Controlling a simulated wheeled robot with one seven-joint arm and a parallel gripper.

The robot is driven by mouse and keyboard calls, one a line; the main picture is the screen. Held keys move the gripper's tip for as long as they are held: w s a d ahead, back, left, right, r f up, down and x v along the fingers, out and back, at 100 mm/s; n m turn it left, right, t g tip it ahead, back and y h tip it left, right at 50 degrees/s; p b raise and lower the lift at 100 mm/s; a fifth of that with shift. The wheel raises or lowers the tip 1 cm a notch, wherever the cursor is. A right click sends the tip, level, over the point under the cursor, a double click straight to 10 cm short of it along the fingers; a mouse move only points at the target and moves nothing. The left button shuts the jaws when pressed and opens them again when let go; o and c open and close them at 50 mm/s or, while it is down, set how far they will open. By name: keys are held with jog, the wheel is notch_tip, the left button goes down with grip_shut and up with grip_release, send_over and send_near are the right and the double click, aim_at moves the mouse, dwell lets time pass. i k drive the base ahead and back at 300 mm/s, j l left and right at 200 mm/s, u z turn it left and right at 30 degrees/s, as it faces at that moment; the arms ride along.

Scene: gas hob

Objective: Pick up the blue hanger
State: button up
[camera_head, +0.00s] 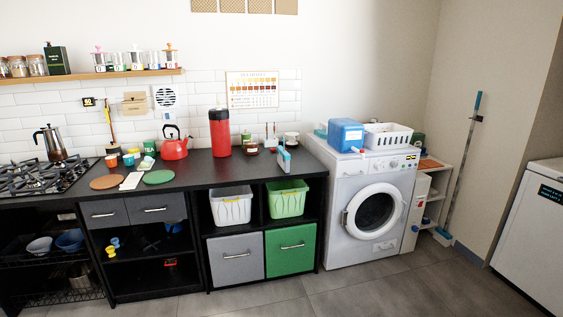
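I cannot make out a blue hanger for sure in the head view. Blue things that show are a light blue and white upright object (284,159) at the counter's front edge, a blue box (345,134) on the washing machine, and a small blue item (173,227) on the open shelf under the drawers. A tall pole with a blue top (478,102) leans on the right wall. My gripper is not in view.
The black counter (200,176) holds a red kettle (174,147), a red canister (220,133) and round mats. A gas hob (40,180) is at left. The washing machine (340,185) carries a white basket (388,137). The grey floor (370,285) in front is clear.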

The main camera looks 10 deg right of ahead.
aim_at(283, 152)
jog(key=i+j, duration=0.2)
jog(key=i, duration=0.6)
jog(key=i+j, duration=0.15)
jog(key=i, duration=0.7)
jog(key=i+j+u, duration=0.1)
jog(key=i, duration=0.7)
jog(key=i+j, duration=0.25)
jog(key=i, duration=0.6)
